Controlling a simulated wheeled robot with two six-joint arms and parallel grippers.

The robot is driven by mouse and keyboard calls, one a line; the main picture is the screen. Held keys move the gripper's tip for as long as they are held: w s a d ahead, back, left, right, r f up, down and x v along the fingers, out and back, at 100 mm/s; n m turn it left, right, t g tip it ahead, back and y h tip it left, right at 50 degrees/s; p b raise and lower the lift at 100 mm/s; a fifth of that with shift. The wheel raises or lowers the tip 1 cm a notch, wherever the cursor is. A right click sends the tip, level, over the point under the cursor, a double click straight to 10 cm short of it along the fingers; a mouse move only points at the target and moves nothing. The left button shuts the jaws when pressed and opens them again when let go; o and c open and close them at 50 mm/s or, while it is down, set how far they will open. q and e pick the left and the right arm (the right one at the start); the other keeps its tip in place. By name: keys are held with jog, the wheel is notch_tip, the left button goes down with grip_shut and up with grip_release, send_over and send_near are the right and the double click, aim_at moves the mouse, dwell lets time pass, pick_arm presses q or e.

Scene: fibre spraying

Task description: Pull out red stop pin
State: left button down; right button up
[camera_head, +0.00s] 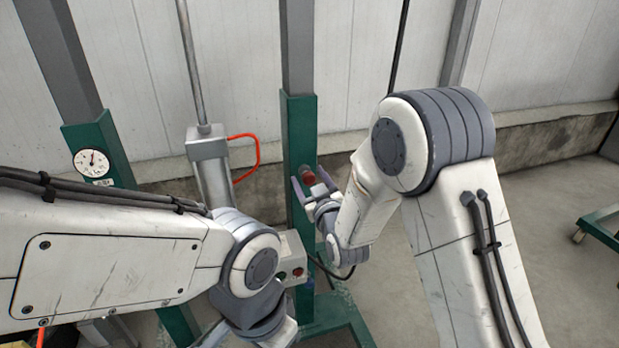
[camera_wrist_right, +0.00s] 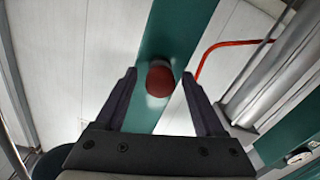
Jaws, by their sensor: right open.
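The red stop pin (camera_head: 307,175) sticks out of the green lower part of a grey upright post in the head view. In the right wrist view its round red knob (camera_wrist_right: 160,80) shows against the green post (camera_wrist_right: 180,50). My right gripper (camera_head: 305,186) is open at the pin. In the right wrist view its two fingers (camera_wrist_right: 160,84) stand apart on either side of the knob, with visible gaps on both sides. Whether the fingertips reach past the knob is hard to tell. My left arm comes in from the left; its gripper jaws are out of view at the bottom.
A grey cylinder (camera_head: 213,170) with an orange-red hose (camera_head: 257,153) stands left of the post. A control box (camera_head: 291,259) with buttons sits low by the post. A round gauge (camera_head: 91,162) is on the left green post. Open floor (camera_head: 540,250) lies right.

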jog(key=shift+w+a, duration=0.1)
jog(key=shift+w, duration=0.3)
grip_shut()
dwell(1.2)
